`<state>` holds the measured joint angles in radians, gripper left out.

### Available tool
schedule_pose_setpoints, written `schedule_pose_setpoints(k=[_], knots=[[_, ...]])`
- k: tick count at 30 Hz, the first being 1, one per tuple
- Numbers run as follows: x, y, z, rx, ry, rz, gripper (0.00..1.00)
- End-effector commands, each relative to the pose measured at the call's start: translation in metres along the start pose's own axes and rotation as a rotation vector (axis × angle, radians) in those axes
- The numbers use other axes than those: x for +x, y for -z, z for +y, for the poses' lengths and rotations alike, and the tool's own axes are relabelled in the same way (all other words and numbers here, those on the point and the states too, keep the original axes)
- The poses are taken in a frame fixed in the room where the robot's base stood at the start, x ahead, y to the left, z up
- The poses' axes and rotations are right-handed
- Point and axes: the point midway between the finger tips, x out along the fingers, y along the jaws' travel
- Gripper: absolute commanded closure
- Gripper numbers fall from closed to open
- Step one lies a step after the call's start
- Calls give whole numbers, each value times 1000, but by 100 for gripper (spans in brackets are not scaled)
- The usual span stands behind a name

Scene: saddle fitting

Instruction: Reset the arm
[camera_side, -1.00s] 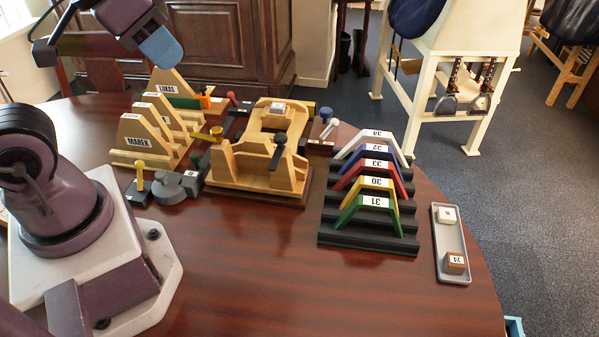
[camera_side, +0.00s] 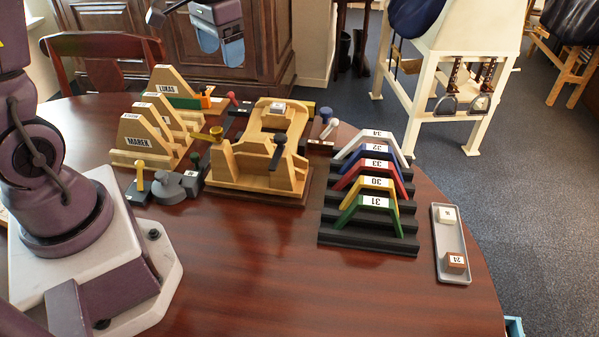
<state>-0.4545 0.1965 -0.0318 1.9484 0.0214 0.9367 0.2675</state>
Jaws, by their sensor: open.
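My gripper (camera_side: 232,52) is at the top of the view, raised above and behind the wooden saddle form. Its end shows a blue-grey part, and it is open with nothing seen in it. The upper part of my arm is cut off by the top edge.
A black rack (camera_side: 340,238) holds several coloured numbered arches at the right. A grey tray (camera_side: 438,238) with two small blocks lies beside it. Wooden name-labelled stands (camera_side: 140,142) are at the back left. Grey clamp pieces (camera_side: 170,190) lie before them. The table's front (camera_side: 300,290) is clear.

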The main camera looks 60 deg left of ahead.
Motion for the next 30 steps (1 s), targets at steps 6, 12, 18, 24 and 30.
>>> schedule_pose_setpoints(k=[6, 12, 18, 24, 30], knots=[[55, 37, -59, 102, -33, -73, 23], [113, 59, -113, 254, -72, -105, 23], [166, 77, -165, 507, -97, -92, 23], [151, 105, -185, 805, -42, -35, 23], [153, 103, -184, 924, -51, -39, 23]])
